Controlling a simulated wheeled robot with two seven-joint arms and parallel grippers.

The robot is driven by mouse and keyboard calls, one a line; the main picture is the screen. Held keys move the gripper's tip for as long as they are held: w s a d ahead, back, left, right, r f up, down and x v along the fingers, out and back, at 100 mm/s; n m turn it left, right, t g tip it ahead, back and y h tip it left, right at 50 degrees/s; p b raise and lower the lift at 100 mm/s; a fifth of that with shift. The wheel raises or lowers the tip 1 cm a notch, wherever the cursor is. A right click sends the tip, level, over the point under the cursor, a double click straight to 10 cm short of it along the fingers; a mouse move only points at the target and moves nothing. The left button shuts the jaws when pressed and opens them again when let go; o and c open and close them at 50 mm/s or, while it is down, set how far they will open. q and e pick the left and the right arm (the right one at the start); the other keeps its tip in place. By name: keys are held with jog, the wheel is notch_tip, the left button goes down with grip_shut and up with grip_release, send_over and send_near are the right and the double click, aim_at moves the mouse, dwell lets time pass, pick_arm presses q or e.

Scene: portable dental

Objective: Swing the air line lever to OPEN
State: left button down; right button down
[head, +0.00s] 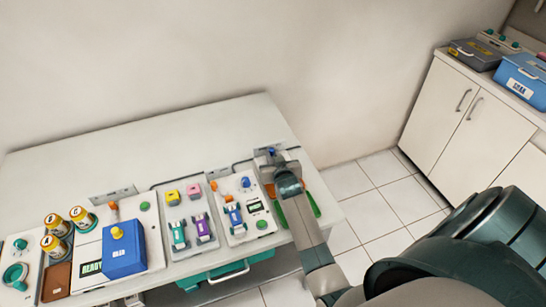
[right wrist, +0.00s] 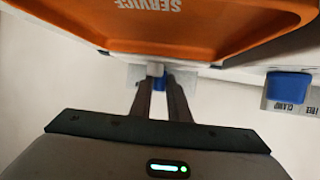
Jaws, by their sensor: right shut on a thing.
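My right gripper (head: 274,160) reaches to the back of the rightmost station on the bench. Its two fingers, also seen in the right wrist view (right wrist: 160,90), are shut on a small blue handle (right wrist: 159,83) below a pale round end. I take this for the air line lever; its blue part shows just past the gripper in the head view (head: 271,150). My wrist and fingers hide most of the lever, and no OPEN mark is legible. My left gripper is not in view.
An orange tray marked SERVICE (right wrist: 190,38) is close to the fingers. A second blue knob (right wrist: 290,87) is beside a label with CLAMP on it. Left along the bench (head: 180,115) are a blue box (head: 124,255) and yellow-topped jars (head: 56,226).

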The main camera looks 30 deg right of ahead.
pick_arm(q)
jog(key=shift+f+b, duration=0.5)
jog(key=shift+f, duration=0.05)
pick_arm(e)
jog(key=shift+w+d+r+m+g+h, duration=0.1)
jog(key=shift+m+g+h, duration=0.1)
jog(key=shift+m+h, duration=0.25)
jog(key=shift+r+m+g+h, duration=0.1)
jog(key=shift+m+g+h, duration=0.1)
jog(key=shift+m+h, duration=0.2)
jog(key=c, duration=1.7)
grip_release()
jog(key=shift+f, duration=0.15)
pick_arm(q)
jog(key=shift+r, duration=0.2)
pick_arm(e)
jog(key=shift+o, duration=0.2)
